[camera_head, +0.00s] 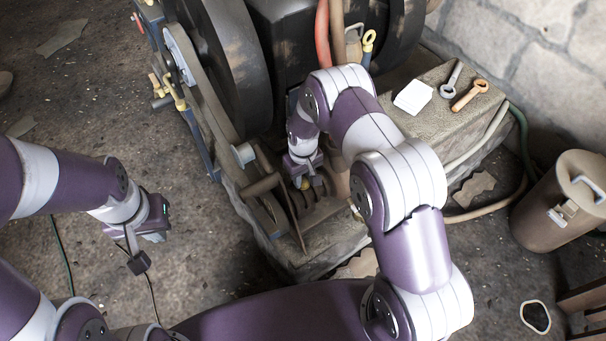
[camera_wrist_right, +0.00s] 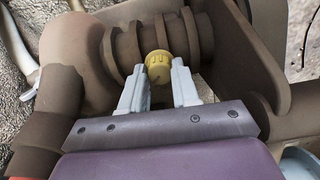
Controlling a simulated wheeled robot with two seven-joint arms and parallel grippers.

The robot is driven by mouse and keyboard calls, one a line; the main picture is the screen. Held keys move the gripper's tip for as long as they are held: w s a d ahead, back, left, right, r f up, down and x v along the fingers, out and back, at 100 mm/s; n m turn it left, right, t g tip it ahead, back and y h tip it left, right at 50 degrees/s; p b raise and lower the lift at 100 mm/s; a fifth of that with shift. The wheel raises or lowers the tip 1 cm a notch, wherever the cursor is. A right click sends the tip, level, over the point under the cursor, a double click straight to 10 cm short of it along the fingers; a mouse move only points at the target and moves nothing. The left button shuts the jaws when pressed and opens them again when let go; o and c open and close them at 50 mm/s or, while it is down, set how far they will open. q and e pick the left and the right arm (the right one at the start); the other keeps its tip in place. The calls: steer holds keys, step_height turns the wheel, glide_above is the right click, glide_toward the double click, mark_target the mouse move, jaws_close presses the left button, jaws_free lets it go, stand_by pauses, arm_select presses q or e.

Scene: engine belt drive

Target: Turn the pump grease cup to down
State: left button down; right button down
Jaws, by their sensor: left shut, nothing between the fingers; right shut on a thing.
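The pump grease cup is a small yellow knurled cap (camera_wrist_right: 158,66) on the brown pump body (camera_wrist_right: 120,40) in the right wrist view. My right gripper (camera_wrist_right: 159,74) has its two pale fingers on either side of the cup and is shut on it. In the head view the cup shows as a small yellow spot (camera_head: 305,183) below my right gripper (camera_head: 303,172), low at the front of the engine. My left gripper (camera_head: 140,255) is shut and empty over the floor at the left, well away from the pump.
The engine's large dark flywheel (camera_head: 222,60) and belt stand left of my right gripper. A brown lidded can (camera_head: 556,205) stands at the right. The floor around my left gripper is mostly clear.

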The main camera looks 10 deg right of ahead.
steer(key=m+p, duration=0.1)
steer(key=m, duration=0.1)
steer(key=shift+r+m, duration=0.15)
steer(key=shift+m, duration=0.25)
steer(key=m+p, duration=0.1)
steer(key=m, duration=0.2)
steer(key=shift+m+p, duration=0.3)
steer(key=shift+p, duration=0.05)
steer(key=m+p, duration=0.1)
steer(key=m, duration=0.5)
steer(key=m+p, duration=0.1)
steer(key=m, duration=0.6)
steer(key=shift+m, duration=0.3)
steer(key=m+p, duration=0.1)
steer(key=m, duration=0.5)
steer(key=shift+m, duration=0.3)
steer(key=c, duration=0.8)
jaws_free()
